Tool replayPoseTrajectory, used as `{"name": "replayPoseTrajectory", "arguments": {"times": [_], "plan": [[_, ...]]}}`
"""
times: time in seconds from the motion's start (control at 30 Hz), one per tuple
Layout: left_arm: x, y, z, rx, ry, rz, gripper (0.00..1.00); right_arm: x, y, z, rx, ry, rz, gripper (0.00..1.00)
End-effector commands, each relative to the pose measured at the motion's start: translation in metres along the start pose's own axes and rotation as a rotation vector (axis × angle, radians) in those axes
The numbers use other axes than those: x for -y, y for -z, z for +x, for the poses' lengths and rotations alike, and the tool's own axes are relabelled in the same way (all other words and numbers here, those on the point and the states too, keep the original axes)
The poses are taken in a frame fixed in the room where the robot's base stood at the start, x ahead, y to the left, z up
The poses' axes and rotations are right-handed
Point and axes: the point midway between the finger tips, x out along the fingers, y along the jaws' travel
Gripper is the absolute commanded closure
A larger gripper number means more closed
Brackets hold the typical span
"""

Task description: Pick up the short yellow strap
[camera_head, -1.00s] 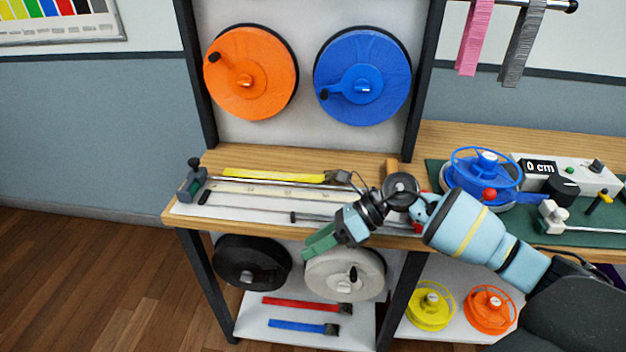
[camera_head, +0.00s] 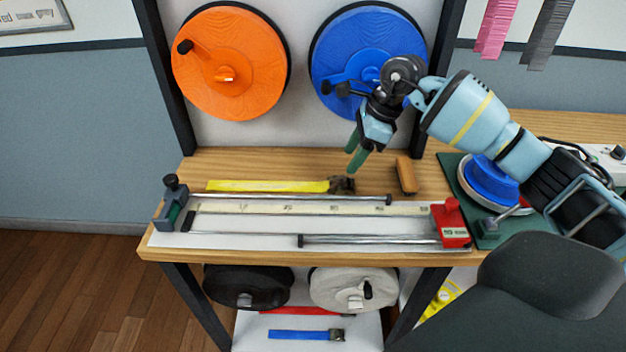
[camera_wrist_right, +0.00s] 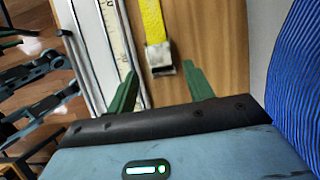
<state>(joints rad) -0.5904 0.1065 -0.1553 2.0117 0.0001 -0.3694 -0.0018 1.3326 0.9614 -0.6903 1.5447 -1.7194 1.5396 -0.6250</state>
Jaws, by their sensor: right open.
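The short yellow strap (camera_head: 268,186) lies flat on the wooden bench top, behind the measuring rail. Its dark metal buckle (camera_head: 342,184) is at its right end. My right gripper (camera_head: 355,160) is above the bench near the buckle end, with its green fingers pointing down. It is open and holds nothing. In the right wrist view the strap (camera_wrist_right: 152,22) runs up from its buckle (camera_wrist_right: 160,58), which lies ahead of and between the two spread fingers (camera_wrist_right: 163,82). My left gripper is not in view.
The measuring rail (camera_head: 290,209) with its red end block (camera_head: 451,225) lies in front of the strap. A wooden block (camera_head: 406,175) lies right of the buckle. Orange (camera_head: 228,62) and blue (camera_head: 345,45) reels hang behind. A blue strap (camera_head: 300,335) lies on the lower shelf.

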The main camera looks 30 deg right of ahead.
Motion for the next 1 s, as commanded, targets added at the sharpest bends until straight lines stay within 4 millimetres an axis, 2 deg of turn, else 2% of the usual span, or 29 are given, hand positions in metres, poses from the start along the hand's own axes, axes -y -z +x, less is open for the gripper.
{"name": "replayPoseTrajectory", "arguments": {"times": [0.23, 0.53, 0.83, 1.0], "plan": [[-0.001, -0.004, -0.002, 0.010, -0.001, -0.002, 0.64, -0.001, -0.001, 0.022, 0.001, -0.003, 0.000, 0.48], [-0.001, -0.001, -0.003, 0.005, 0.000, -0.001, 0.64, -0.001, -0.001, 0.032, 0.001, -0.003, 0.000, 0.48], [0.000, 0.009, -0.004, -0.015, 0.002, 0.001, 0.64, -0.001, -0.003, 0.071, 0.002, -0.004, 0.000, 0.48], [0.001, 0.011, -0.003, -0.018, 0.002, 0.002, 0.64, 0.000, -0.002, 0.078, 0.002, 0.000, -0.001, 0.48]]}}
